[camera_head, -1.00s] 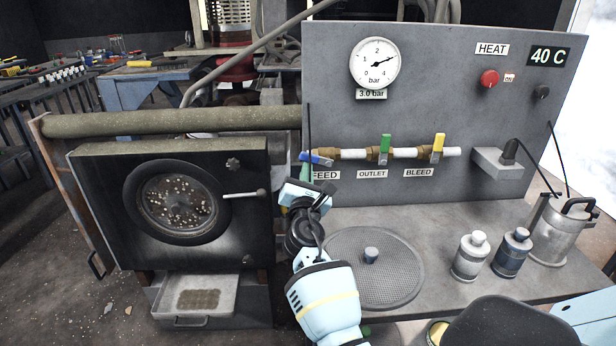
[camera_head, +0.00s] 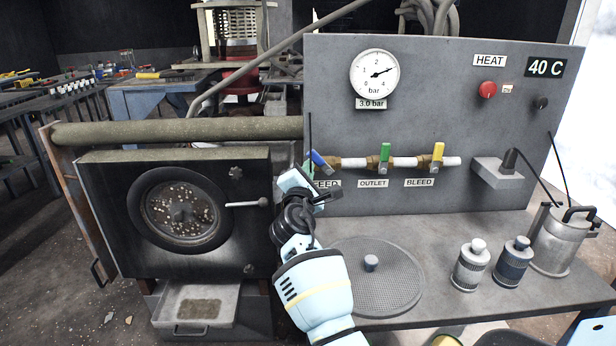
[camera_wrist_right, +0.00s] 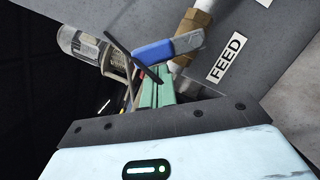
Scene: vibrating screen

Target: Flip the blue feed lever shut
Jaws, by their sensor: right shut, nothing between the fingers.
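The blue feed lever (camera_head: 322,162) is at the left end of the pipe on the grey panel, above the partly covered FEED label. It slants, its upper end to the left. My right gripper (camera_head: 307,169) is just left of the lever, its fingers shut and empty. In the right wrist view, the green fingertips (camera_wrist_right: 157,75) are right beside the blue lever (camera_wrist_right: 168,48); I cannot tell whether they touch it. The FEED label (camera_wrist_right: 226,58) shows to the right there. My left gripper is not in view.
A pressure gauge (camera_head: 375,74) is above. A thin dark rod rises by the feed lever. A round mesh screen (camera_head: 375,285) lies on the bench below.

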